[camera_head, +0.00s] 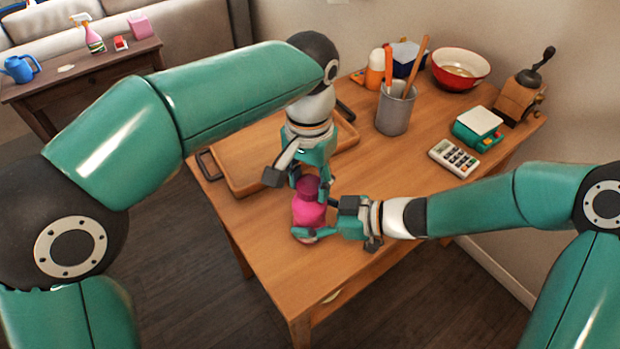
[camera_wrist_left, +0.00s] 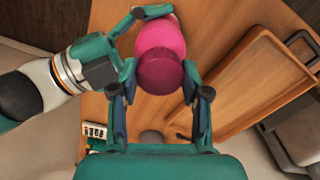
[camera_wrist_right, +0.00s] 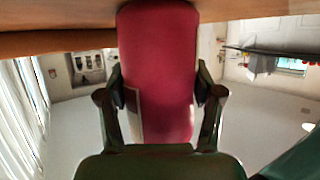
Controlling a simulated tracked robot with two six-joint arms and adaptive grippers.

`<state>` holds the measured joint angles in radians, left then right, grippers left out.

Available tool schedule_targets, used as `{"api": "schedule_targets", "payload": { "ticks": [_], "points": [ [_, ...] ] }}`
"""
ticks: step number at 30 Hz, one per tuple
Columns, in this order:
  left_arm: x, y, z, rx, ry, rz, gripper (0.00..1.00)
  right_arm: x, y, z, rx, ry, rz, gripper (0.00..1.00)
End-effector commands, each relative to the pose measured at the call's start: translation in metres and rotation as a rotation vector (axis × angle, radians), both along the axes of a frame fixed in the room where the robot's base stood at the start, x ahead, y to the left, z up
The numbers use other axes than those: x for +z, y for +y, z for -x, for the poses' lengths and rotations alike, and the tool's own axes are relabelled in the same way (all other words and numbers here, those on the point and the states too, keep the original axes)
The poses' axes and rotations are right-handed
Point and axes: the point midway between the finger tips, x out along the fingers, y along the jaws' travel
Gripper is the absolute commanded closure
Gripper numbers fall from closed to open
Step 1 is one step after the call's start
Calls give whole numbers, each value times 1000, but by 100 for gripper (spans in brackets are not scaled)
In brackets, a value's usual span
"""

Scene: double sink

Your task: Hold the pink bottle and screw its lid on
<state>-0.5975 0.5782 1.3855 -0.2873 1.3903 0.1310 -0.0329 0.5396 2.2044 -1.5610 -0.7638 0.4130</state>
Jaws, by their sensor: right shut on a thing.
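The pink bottle (camera_head: 308,212) stands on the wooden table near its front edge. Its darker lid (camera_head: 308,187) sits on top of the bottle's mouth; whether it is threaded cannot be seen. My right gripper (camera_head: 330,232) is shut on the bottle's body from the right, and the bottle (camera_wrist_right: 158,75) fills the space between its fingers in the right wrist view. My left gripper (camera_head: 293,177) points down from above at the lid. In the left wrist view its fingers are open on either side of the lid (camera_wrist_left: 160,74), with narrow gaps.
A wooden tray (camera_head: 238,180) lies just behind the left gripper. A grey utensil cup (camera_head: 394,112), a calculator (camera_head: 454,158), a green scale (camera_head: 478,127), a red bowl (camera_head: 461,70) and a coffee grinder (camera_head: 520,92) stand farther back. The front of the table is clear.

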Motion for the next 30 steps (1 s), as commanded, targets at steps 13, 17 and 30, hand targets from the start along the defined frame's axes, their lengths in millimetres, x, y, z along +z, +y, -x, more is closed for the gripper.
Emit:
{"api": "schedule_targets", "payload": {
  "ticks": [13, 17, 30],
  "points": [
    [0, 1, -1, -150, -1, -1, 96, 0, 0, 0, 0, 0, 1, 100],
    [0, 1, -1, -147, -1, -1, 53, 0, 0, 0, 0, 0, 1, 100],
    [0, 0, 0, -146, -1, 0, 25, 0, 0, 0, 0, 0, 1, 100]
  ]
}}
